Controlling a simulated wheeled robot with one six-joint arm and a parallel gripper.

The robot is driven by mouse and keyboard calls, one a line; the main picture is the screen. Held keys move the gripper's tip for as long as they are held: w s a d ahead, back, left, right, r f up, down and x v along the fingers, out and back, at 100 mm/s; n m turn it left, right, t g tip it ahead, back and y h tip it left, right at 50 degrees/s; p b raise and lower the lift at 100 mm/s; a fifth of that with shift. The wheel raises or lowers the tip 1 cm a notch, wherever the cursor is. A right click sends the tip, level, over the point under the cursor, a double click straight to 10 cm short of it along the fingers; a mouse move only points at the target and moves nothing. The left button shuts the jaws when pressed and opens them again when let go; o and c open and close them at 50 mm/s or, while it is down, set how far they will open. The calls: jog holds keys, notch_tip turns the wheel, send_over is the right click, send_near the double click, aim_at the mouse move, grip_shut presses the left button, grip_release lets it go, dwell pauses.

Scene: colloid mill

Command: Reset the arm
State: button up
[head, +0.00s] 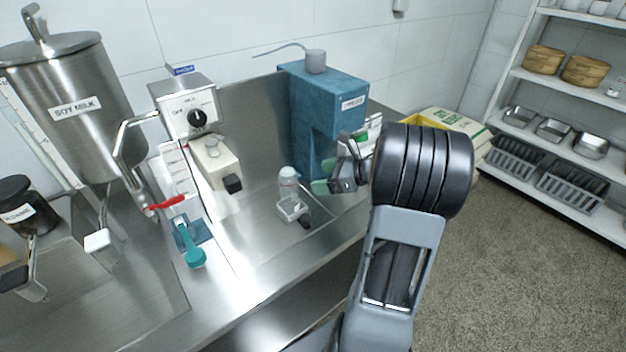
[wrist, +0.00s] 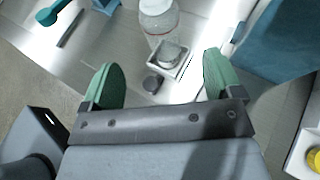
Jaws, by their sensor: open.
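My gripper (head: 335,178) is in front of the teal machine, above the steel counter (head: 262,262), at the end of my bent grey arm. In the wrist view its two green fingers (wrist: 163,80) are spread wide apart with nothing held between them. Beyond the fingertips, a clear jar with a white lid (head: 289,186) stands on the counter. It also shows in the wrist view (wrist: 158,18). A small white square tray with a black handle (head: 293,210) sits just in front of the jar, and its handle end points toward my gripper in the wrist view.
The teal machine (head: 318,105) stands close behind my gripper. A white-and-steel mill (head: 197,118) and a soy milk tank (head: 75,105) with a red-handled tap stand to the left. A teal scoop (head: 194,255) lies on the counter. Shelves (head: 560,140) stand right, with open floor before them.

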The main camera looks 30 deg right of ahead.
jog(key=shift+s+d+r, duration=0.1)
jog(key=shift+s+d, duration=0.05)
jog(key=shift+s, duration=0.1)
dwell(0.5)
